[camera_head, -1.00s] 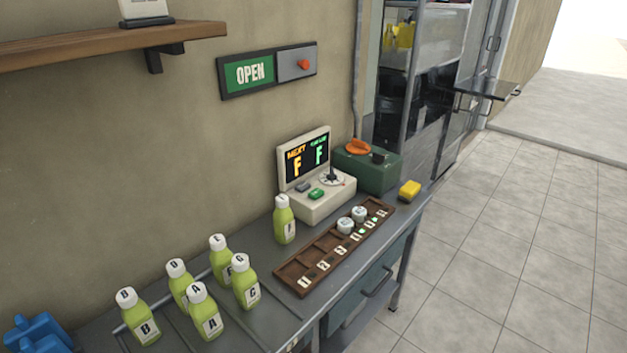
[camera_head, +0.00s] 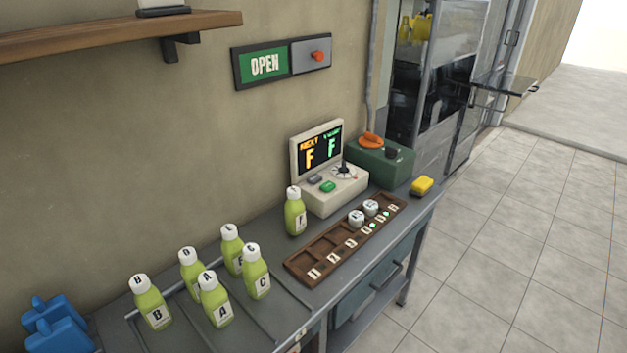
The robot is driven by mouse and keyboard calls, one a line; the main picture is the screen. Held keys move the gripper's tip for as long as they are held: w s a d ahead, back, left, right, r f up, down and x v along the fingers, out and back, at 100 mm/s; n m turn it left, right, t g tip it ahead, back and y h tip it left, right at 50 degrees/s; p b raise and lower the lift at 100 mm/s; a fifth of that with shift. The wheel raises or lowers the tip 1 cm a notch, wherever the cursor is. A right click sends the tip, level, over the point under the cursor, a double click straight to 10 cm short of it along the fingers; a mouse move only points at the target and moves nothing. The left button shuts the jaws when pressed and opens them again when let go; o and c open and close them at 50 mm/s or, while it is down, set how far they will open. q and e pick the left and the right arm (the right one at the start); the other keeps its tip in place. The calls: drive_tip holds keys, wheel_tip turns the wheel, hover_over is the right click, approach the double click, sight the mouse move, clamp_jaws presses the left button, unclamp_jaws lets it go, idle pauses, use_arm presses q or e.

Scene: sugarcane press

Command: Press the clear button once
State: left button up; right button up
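A cream console (camera_head: 335,202) stands on the grey table against the wall. Its screen (camera_head: 320,152) shows an orange "NEXT F" and a green "F" under a small heading I cannot read clearly. On its sloped front are a dark grey button (camera_head: 315,179), a green button (camera_head: 327,187) and a small lever on a round dial (camera_head: 344,172). No label on either button is legible, so I cannot tell which is the clear button. Neither of my grippers is in view.
A green bottle (camera_head: 295,217) stands just left of the console. A brown slotted tray (camera_head: 292,267) with two white caps lies in front. A green box (camera_head: 385,170) and yellow block (camera_head: 422,186) are to the right. Several lettered bottles stand at front left.

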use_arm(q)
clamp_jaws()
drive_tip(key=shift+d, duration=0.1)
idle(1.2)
